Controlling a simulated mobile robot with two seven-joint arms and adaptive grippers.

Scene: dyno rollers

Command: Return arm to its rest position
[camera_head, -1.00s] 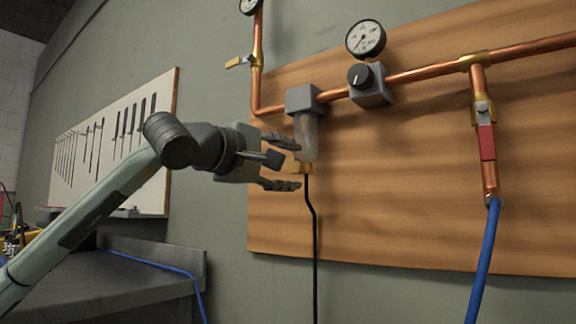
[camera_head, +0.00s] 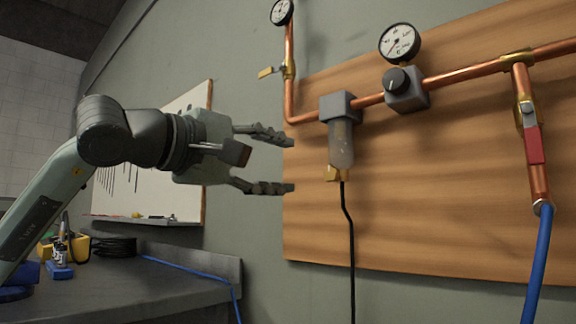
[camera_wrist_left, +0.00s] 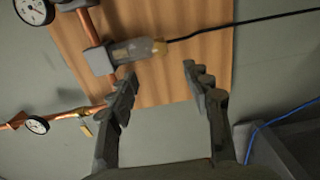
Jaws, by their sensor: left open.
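My left gripper (camera_head: 291,165) is open and empty in the head view, its fingers pointing right toward the wooden board (camera_head: 450,220). It is apart from the clear filter bowl (camera_head: 341,145), which hangs under a grey block (camera_head: 340,106) on the copper pipe with a brass fitting (camera_head: 335,174) at its bottom. In the left wrist view the open fingers (camera_wrist_left: 158,82) show with a gap between them, and the filter bowl (camera_wrist_left: 132,50) lies beyond their tips. My right gripper is not in view.
A red-handled valve (camera_head: 534,145) with a blue hose (camera_head: 538,265) is at the right. A gauge (camera_head: 399,42) and a regulator knob (camera_head: 399,81) sit on the pipe. A grey workbench (camera_head: 140,286) with tools and a tool panel (camera_head: 160,190) stand at left.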

